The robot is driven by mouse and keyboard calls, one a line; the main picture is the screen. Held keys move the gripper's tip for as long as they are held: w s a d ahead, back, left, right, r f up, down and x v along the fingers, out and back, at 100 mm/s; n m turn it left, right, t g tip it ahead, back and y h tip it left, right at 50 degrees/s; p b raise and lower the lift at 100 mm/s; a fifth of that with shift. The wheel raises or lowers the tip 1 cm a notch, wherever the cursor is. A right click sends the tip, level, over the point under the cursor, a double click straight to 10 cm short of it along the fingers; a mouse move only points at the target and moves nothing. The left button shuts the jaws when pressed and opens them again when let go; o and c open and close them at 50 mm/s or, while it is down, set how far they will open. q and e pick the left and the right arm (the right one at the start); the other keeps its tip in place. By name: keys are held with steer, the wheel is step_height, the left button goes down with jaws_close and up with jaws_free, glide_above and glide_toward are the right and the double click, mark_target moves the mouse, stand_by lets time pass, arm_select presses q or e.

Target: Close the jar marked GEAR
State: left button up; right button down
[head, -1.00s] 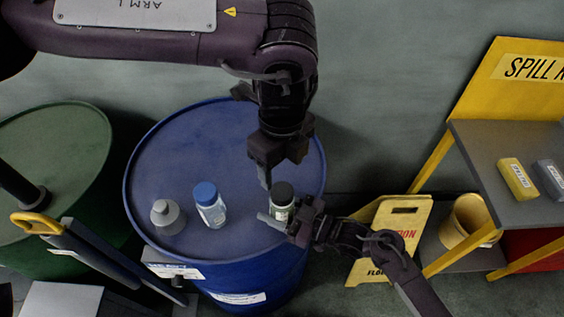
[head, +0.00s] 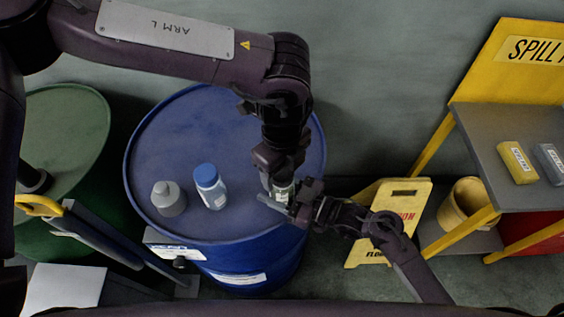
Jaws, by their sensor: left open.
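A small jar (head: 284,191) with a pale label stands near the right edge of the blue drum's top. Its label is too small to read, and my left gripper hides its top. My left gripper (head: 279,178) points down at the jar's top with its jaws open. My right gripper (head: 288,204) is at the jar's lower side, coming from the right, with one grey finger in front of it. Whether its jaws are closed on the jar does not show. A blue-capped jar (head: 211,187) and a grey jar (head: 168,198) stand to the left.
The blue drum's top (head: 200,125) is clear behind the jars. A green drum (head: 62,125) stands at the left. A yellow floor sign (head: 392,220), a yellow bucket (head: 465,213) and a spill-kit shelf (head: 490,130) are at the right.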

arm_select(q)
steer(key=shift+c, duration=0.2)
steer(key=c, duration=1)
steer(key=m, duration=0.5)
steer(key=o, duration=1.1)
steer(key=shift+r, duration=2.3)
steer(key=shift+c, duration=0.3)
